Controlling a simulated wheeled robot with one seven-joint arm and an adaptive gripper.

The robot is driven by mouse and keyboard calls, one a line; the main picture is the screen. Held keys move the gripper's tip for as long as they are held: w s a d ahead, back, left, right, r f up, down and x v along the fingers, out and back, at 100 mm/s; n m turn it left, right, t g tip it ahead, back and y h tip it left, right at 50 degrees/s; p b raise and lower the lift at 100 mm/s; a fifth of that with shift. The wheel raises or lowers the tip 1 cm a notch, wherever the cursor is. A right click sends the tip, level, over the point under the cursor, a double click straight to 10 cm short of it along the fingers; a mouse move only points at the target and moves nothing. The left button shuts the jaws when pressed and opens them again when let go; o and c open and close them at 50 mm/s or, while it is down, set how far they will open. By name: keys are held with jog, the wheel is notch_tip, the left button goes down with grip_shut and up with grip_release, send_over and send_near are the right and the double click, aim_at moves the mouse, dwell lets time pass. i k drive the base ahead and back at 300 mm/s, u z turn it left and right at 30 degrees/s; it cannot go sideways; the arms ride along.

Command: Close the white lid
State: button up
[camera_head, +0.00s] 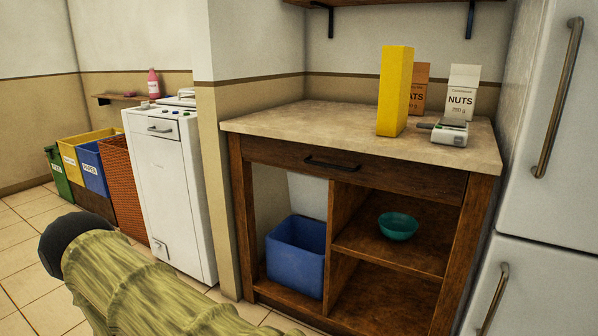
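A white flat panel (308,194) stands upright behind the blue bin (295,262) in the left opening of the wooden cabinet. It looks like a raised lid, but its lower edge is hidden by the bin, so I cannot tell whether it is joined to it. The bin's top is open. A white top-loading appliance (168,190) stands to the left; whether its top has a raised lid is too small to tell. My gripper is not in view. A sleeved, yellow-green arm part with a dark end, which seems to be mine, fills the lower left.
The wooden cabinet (400,182) has a teal bowl (397,226) on its right shelf. A yellow box (395,90), a NUTS carton (460,95) and a small white device (449,135) stand on top. A fridge (550,130) is at right. Sorting bins (90,167) stand far left.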

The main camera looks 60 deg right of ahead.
aim_at(308, 193)
jog(key=i, duration=2.05)
jog(key=z, duration=2.5)
